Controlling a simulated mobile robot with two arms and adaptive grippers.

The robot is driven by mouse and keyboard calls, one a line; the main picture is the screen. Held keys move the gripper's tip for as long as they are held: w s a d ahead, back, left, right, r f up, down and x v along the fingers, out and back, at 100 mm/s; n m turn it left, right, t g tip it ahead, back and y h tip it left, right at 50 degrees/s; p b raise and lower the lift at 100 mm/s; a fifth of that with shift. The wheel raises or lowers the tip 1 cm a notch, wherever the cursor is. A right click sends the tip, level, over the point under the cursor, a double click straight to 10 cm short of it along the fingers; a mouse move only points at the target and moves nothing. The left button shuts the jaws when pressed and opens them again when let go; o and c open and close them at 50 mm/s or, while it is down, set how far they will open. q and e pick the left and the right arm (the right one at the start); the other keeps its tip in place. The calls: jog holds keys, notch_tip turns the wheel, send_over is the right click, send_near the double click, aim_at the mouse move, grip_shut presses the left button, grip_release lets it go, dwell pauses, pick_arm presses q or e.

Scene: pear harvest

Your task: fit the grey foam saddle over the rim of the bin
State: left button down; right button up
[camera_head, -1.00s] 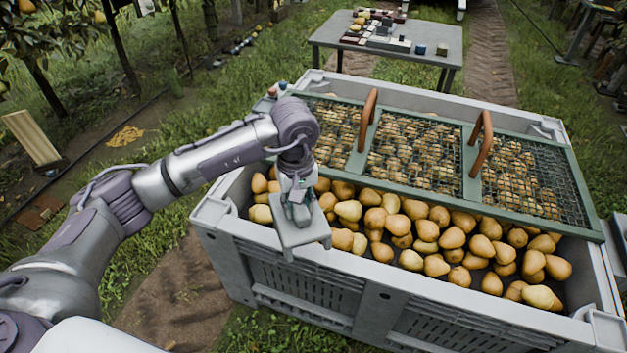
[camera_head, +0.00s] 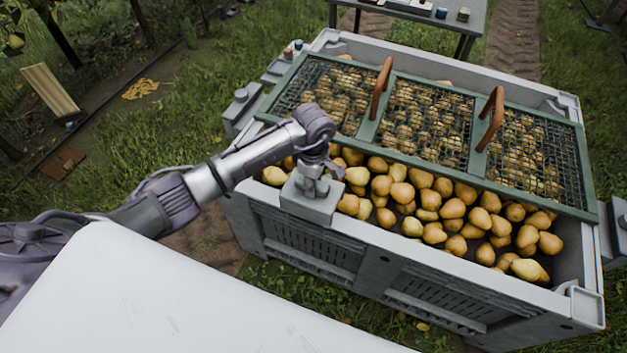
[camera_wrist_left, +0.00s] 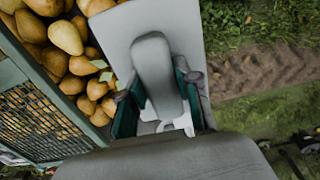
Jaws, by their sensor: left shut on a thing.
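The grey foam saddle (camera_head: 310,207) is a pale block with a raised grip tab. It is at the front rim of the grey bin (camera_head: 385,287), near its left corner. My left gripper (camera_head: 313,176) is above it, shut on the tab. In the left wrist view the fingers (camera_wrist_left: 158,105) clasp the tab from both sides, and the flat top of the saddle (camera_wrist_left: 118,28) covers part of the rim, with pears on one side and grass on the other. Whether the saddle is fully down on the rim is hidden. My right gripper is not in view.
Loose pears (camera_head: 450,210) fill the front of the bin. A green-framed mesh lid (camera_head: 475,180) with two brown handles covers the back part. A grey table (camera_head: 480,25) stands behind. The front rim right of the saddle is clear.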

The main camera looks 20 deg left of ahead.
pick_arm(q)
notch_tip(320, 180, down, 4)
jog(key=shift+r+b, duration=0.2)
jog(key=shift+b, duration=0.85)
notch_tip(320, 180, down, 6)
jog(key=b, duration=0.5)
jog(key=shift+w, duration=0.1)
jog(key=shift+f+b, duration=0.3)
jog(key=shift+b, duration=0.2)
jog(key=c, duration=0.7)
grip_release()
